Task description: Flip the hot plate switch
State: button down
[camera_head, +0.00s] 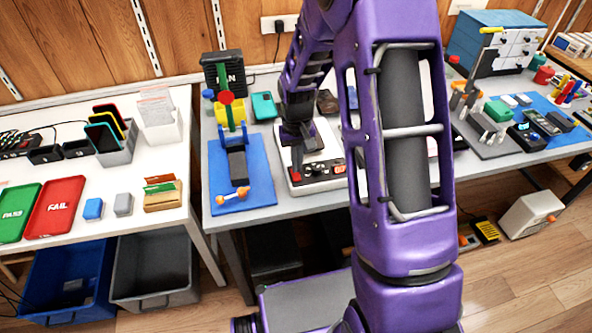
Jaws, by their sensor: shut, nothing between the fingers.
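The hot plate (320,186) appears to be the white-bodied device with a dark front panel on the grey workbench, left of my arm. Its panel carries small round controls and a red part (339,169) at the right that may be the switch; it is too small to be sure. My gripper (297,176) points down over the left part of the panel, with its fingers shut and empty. I cannot tell whether the fingertips touch the panel. My gripper and arm hide the back and part of the right side of the device.
A white table (150,222) holds a green PASS tray (15,212) and a red FAIL tray (55,207). The right bench is cluttered.

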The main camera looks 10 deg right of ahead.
aim_at(297, 177)
notch_tip(297, 177, up, 5)
jog(key=p, duration=0.2)
jog(key=shift+f+p, duration=0.15)
jog(key=shift+p, duration=0.2)
